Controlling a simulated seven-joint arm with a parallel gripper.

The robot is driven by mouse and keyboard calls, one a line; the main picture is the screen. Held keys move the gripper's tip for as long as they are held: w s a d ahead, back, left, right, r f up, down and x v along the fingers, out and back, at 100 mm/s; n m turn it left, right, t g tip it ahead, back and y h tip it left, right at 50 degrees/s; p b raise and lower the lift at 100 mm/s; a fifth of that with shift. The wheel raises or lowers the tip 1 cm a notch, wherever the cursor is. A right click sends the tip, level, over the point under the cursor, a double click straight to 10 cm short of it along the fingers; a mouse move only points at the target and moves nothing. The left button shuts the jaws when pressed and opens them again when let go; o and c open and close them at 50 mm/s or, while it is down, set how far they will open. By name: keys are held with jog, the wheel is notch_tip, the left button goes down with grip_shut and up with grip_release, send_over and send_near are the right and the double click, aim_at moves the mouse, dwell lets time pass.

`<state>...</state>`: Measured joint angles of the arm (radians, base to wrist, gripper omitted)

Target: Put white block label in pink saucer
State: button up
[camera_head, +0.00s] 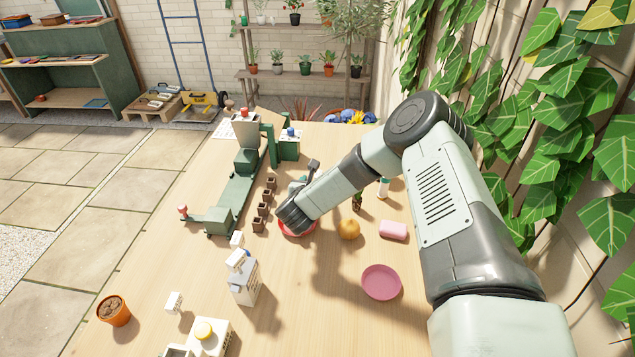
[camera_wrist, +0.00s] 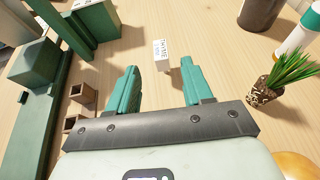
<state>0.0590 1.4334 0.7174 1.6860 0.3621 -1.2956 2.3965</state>
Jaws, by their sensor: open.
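A small white block label (camera_wrist: 161,55) with dark lettering lies on the wooden table in the wrist view. It is just beyond the fingertips of my gripper (camera_wrist: 160,72), roughly centred between them. My gripper is open, with its two teal fingers apart and nothing between them. I cannot make out this label in the head view, where my arm covers much of that area. The pink saucer (camera_head: 381,286) stands empty on the table in the head view, to the right of and nearer than my gripper. It is not in the wrist view.
A red dish (camera_head: 284,230) is partly hidden under my arm. Small brown pots (camera_head: 258,225) and a green machine (camera_head: 240,180) stand left.

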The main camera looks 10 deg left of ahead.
jog(key=shift+s+r, duration=0.1)
jog(key=shift+s, duration=0.1)
notch_tip(320, 180, up, 23)
jog(key=s+n+g+y, duration=0.2)
jog(key=n+y, duration=0.3)
jog(key=n, duration=1.4)
jog(key=s+d+r+n+g+h, duration=0.1)
jog(key=s+d+r+n+g, duration=0.1)
jog(key=s+d+r+n, duration=0.65)
jog(key=s+d+r+n+g+h, duration=0.1)
jog(key=s+d+r+n, duration=0.2)
jog(key=s, duration=0.7)
jog(key=s+d+r+n+g+h, duration=0.1)
jog(key=s+d+r+n, duration=0.3)
jog(key=s, duration=0.5)
jog(key=shift+s+d+r, duration=0.3)
jog(key=shift+s+r, duration=0.1)
jog(key=shift+r, duration=0.15)
jog(key=s+d+n, duration=0.1)
jog(key=s, duration=0.2)
jog(key=s+d+n+g, duration=0.1)
jog(key=s, duration=0.2)
jog(key=s+d+n+h, duration=0.1)
jog(key=s, duration=0.2)
jog(key=shift+s+d+f+g, duration=0.2)
jog(key=shift+d+f+g, duration=0.1)
jog(key=shift+d+g, duration=0.1)
